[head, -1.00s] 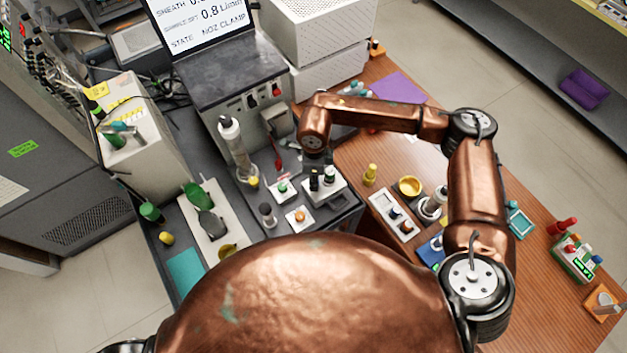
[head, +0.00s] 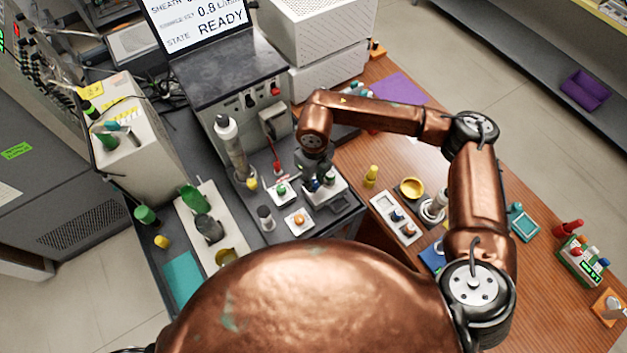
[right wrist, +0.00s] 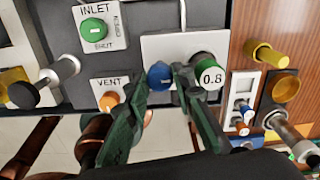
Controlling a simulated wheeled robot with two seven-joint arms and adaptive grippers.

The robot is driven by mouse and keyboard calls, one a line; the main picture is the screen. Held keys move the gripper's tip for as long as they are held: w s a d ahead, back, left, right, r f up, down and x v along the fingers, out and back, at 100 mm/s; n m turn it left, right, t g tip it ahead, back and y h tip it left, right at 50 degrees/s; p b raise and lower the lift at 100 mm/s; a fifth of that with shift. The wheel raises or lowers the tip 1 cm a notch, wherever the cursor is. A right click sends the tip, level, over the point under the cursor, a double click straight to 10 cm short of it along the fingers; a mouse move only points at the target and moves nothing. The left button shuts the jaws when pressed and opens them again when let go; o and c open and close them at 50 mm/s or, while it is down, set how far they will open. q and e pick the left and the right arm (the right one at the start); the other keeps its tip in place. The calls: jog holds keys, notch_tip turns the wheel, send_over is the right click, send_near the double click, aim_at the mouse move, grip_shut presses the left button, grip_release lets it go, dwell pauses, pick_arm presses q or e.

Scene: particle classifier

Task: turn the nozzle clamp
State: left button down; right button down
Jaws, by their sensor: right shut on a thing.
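A blue knob (right wrist: 160,75) sits on a white plate (right wrist: 205,45) in the right wrist view. My right gripper (right wrist: 164,82) is shut on this knob, with one dark green finger on each side. Any label for the knob is hidden, so I cannot read whether it is the nozzle clamp. In the head view my right gripper (head: 318,180) is over the white plate and hides most of its knobs. The screen (head: 205,22) on the grey instrument reads STATE READY. My left gripper is not in view.
A green knob marked 0.8 (right wrist: 208,72) stands just right of my right finger. A green INLET knob (right wrist: 94,31) and an orange VENT knob (right wrist: 110,101) are to the left. In the head view a tall grey cylinder (head: 232,145) stands left of the gripper.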

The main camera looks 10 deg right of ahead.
aim_at(314, 183)
jog(key=shift+s+m, duration=0.1)
jog(key=shift+m, duration=0.2)
jog(key=shift+f, duration=0.1)
jog(key=c, duration=1.7)
grip_release()
jog(key=shift+o, duration=0.2)
notch_tip(314, 183, up, 12)
